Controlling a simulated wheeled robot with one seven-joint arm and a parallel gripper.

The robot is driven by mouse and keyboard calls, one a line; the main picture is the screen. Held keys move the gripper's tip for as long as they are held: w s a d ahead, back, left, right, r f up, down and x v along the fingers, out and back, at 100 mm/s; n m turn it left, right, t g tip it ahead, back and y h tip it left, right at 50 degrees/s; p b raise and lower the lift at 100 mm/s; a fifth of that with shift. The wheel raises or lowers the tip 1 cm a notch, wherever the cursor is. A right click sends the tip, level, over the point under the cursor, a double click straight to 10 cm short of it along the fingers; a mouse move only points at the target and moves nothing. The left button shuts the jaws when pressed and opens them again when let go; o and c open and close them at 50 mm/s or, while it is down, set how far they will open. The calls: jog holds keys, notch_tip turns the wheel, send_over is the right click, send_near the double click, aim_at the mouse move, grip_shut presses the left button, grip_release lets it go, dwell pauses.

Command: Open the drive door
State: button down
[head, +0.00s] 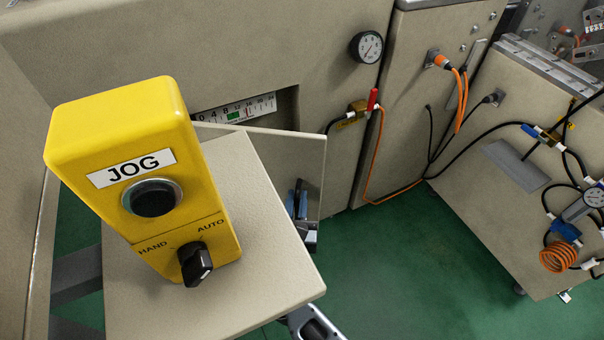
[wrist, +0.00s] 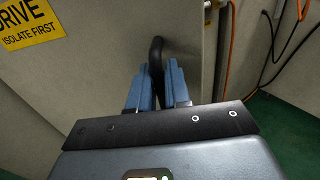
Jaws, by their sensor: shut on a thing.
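The drive door is a beige panel (head: 290,156) in the head view, beyond the shelf. It appears to stand at an angle out from the machine face, and the shelf hides its lower left part. In the wrist view the door (wrist: 110,75) carries a yellow "DRIVE ISOLATE FIRST" label (wrist: 30,22) and a curved black handle (wrist: 157,50). My gripper (wrist: 157,82) has its blue fingers closed on both sides of this handle. In the head view my gripper (head: 299,200) shows only partly past the shelf edge, at the door's face.
A yellow JOG box (head: 135,225) stands on a beige shelf (head: 275,275) close in front of the door. A red-handled valve (head: 360,110) and orange and black hoses are right of the door. Green floor (head: 400,270) is open at lower right.

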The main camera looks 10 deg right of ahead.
jog(key=s+a+m+h+b, duration=0.1)
jog(key=s+a+b, duration=0.2)
jog(key=s+a, duration=0.6)
jog(key=shift+b+v, duration=0.35)
jog(key=shift+v, duration=0.7)
jog(key=shift+a+r, duration=0.15)
jog(key=c, duration=1.3)
grip_release()
jog(key=shift+v, duration=3.9)
jog(key=shift+a, duration=0.1)
